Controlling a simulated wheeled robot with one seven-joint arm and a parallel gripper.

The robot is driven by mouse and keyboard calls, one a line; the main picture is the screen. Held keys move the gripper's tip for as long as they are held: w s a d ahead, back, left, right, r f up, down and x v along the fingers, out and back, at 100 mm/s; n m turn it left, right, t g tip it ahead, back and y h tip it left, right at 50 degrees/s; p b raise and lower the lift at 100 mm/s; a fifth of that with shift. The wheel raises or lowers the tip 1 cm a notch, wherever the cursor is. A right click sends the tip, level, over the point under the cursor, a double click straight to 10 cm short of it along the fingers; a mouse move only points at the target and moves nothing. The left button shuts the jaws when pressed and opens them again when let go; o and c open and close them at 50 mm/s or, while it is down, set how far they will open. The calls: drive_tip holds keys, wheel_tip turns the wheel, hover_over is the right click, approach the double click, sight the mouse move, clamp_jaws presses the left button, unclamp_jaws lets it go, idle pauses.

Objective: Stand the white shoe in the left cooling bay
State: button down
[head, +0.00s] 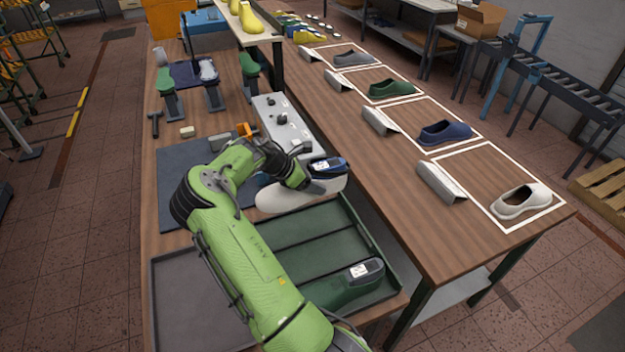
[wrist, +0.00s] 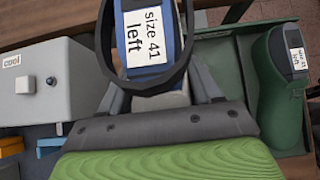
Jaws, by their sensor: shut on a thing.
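My gripper (head: 306,174) is shut on a last with a blue top (head: 328,165), labelled "size 41 left" in the wrist view (wrist: 150,38). The wrist view shows a dark rim around the blue top; the shoe's underside is hidden. A dark green tray (head: 345,205) with raised strips lies just below and to the right. I cannot tell which place is the left cooling bay.
A green shoe (head: 345,288) on a last, also labelled size 41 left, lies in the tray's near part. A grey box (wrist: 40,85) marked "cool" stands beside my gripper. White-framed spots on the right bench hold grey, green, blue and white shoes (head: 522,201).

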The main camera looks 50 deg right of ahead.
drive_tip(key=shift+w+d+f+b, duration=0.1)
drive_tip(key=shift+d+f+b, duration=0.1)
drive_tip(key=shift+f+b, duration=3.2)
drive_tip(key=shift+w+d+f+b, duration=0.15)
drive_tip(key=shift+f+b, duration=2)
drive_tip(key=shift+f, duration=2.35)
drive_tip(key=shift+f, duration=0.2)
drive_tip(key=shift+c, duration=1.3)
unclamp_jaws()
drive_tip(key=shift+o, duration=0.6)
drive_tip(key=shift+a, duration=0.1)
drive_tip(key=shift+a, duration=0.1)
